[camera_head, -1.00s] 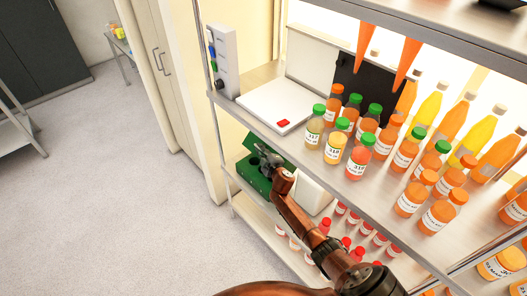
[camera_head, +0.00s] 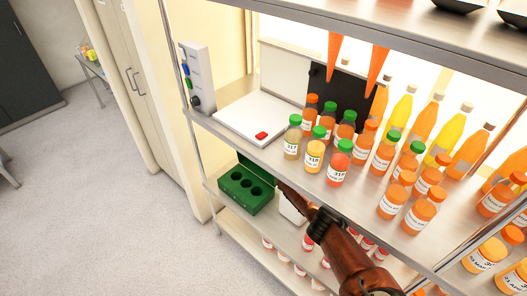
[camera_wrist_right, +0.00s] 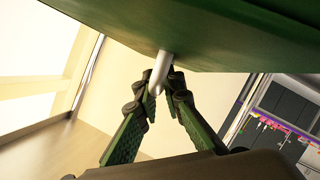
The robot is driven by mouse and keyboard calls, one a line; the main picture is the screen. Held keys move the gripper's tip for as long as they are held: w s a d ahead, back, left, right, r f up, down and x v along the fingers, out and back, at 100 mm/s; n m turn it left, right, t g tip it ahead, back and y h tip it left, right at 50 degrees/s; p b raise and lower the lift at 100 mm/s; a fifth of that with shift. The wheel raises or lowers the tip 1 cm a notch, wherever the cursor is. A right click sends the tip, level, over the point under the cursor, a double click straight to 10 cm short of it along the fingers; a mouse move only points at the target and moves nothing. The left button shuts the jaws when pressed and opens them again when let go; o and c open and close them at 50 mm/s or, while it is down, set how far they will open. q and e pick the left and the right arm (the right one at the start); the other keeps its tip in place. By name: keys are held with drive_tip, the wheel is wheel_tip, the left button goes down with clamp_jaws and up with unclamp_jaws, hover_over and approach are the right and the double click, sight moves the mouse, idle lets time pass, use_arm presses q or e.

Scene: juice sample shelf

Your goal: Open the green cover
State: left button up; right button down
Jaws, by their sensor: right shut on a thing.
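A green box (camera_head: 236,198) with several round holes in its top sits on the middle shelf, its inside showing. Its green cover (camera_head: 262,170) stands raised behind the holes, partly hidden by the shelf above and my right arm. In the right wrist view the green cover (camera_wrist_right: 215,30) fills the top, with a silver handle (camera_wrist_right: 158,76) sticking out of it. My right gripper (camera_wrist_right: 163,88) has its fingers on both sides of this handle, shut on it. In the head view my right gripper's fingertips are hidden under the upper shelf's edge. My left gripper is not in view.
The shelf edge (camera_head: 290,165) above the box leaves little height. On that shelf stand a white device (camera_head: 250,118) and several juice bottles (camera_head: 338,165). A white object (camera_head: 292,208) is beside the box. Red-capped bottles (camera_head: 283,256) stand below.

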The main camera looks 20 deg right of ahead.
drive_tip(key=shift+w+d+f, duration=0.1)
idle(0.3)
drive_tip(key=c, duration=2)
unclamp_jaws()
drive_tip(key=shift+c, duration=0.2)
